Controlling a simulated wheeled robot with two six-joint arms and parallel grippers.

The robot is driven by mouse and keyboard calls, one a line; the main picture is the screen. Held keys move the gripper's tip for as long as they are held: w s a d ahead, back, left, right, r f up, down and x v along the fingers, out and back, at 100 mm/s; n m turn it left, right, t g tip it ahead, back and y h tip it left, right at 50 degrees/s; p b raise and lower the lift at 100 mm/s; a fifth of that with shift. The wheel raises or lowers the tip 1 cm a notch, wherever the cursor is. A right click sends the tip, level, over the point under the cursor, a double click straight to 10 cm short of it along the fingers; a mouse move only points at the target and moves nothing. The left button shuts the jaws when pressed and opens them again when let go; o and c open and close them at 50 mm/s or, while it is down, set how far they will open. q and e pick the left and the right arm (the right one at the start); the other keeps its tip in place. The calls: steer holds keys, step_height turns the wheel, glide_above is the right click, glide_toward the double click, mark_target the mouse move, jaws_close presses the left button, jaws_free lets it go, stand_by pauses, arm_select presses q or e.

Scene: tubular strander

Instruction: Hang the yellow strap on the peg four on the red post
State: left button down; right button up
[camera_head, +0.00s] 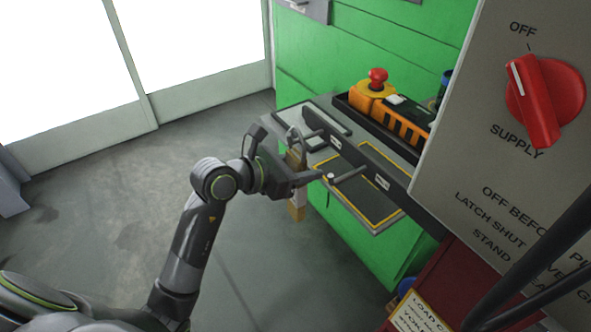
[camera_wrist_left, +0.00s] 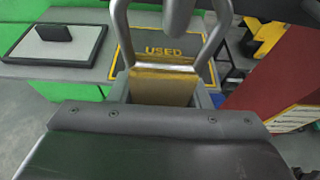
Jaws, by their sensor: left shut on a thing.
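The yellow strap (camera_head: 297,206) hangs down from my left gripper (camera_head: 290,178) in the head view. In the left wrist view, the yellow webbing (camera_wrist_left: 162,87) sits between the jaws of my left gripper (camera_wrist_left: 165,97), which is shut on it. A metal loop (camera_wrist_left: 216,40) rises from the webbing. A grey round bar (camera_wrist_left: 180,14) shows inside the loop's outline; I cannot tell if it passes through. A red post (camera_wrist_left: 275,78) stands at right.
A grey shelf (camera_head: 388,222) with yellow-outlined areas lies beyond the gripper against a green machine (camera_head: 400,50). An orange box with a red button (camera_head: 377,76) stands behind. A grey panel with a red switch (camera_head: 545,95) blocks the right. Open floor lies left.

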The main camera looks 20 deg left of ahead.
arm_select(q)
steer(key=shift+w+d, duration=0.35)
steer(key=shift+w, duration=0.1)
steer(key=shift+w+d+f+b, duration=0.2)
steer(key=shift+w+f+b, duration=0.05)
steer(key=shift+f+b, duration=0.2)
steer(key=shift+w+d+f+b, duration=0.2)
steer(key=shift+w+f+b, duration=0.05)
steer(key=shift+f+b, duration=0.2)
steer(key=c, duration=0.7)
jaws_free()
steer(key=shift+f, duration=0.1)
steer(key=shift+p+v, duration=0.5)
steer(key=shift+v, duration=8.2)
